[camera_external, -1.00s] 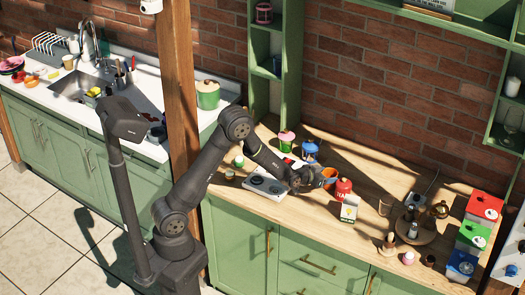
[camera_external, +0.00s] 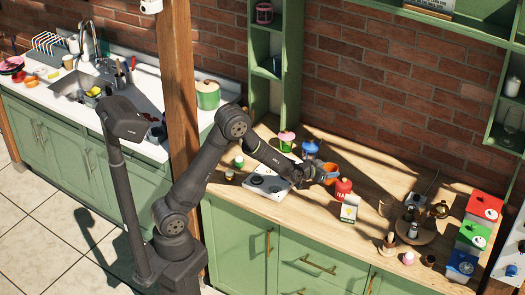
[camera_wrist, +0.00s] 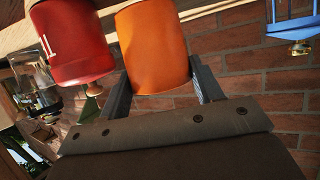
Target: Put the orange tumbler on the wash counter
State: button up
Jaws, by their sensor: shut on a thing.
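The orange tumbler (camera_wrist: 155,50) fills the space between the two fingers of my gripper (camera_wrist: 160,85) in the wrist view, and the fingers are shut on its sides. In the external view the tumbler (camera_external: 330,168) shows small at the end of my gripper (camera_external: 325,174), above the wooden counter beside the red canister; the height of its base is unclear. The wash counter (camera_external: 140,130) is the white worktop with a sink, at the left beyond a wooden post.
A red canister (camera_external: 343,189) stands close to the tumbler and also shows in the wrist view (camera_wrist: 75,45). A blue lantern-like object (camera_external: 311,148) is just behind. A stove plate (camera_external: 266,184) lies to the left. The wooden post (camera_external: 178,80) stands before the wash counter.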

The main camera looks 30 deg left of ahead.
notch_tip(320, 180, up, 7)
jog(key=s+a+f, duration=0.2)
jog(key=a, duration=1.4)
jog(key=s+a+f+n+y, duration=0.1)
jog(key=s+a+f, duration=0.2)
jog(key=a, duration=1.3)
jog(key=shift+a, duration=0.25)
jog(key=shift+s, duration=0.1)
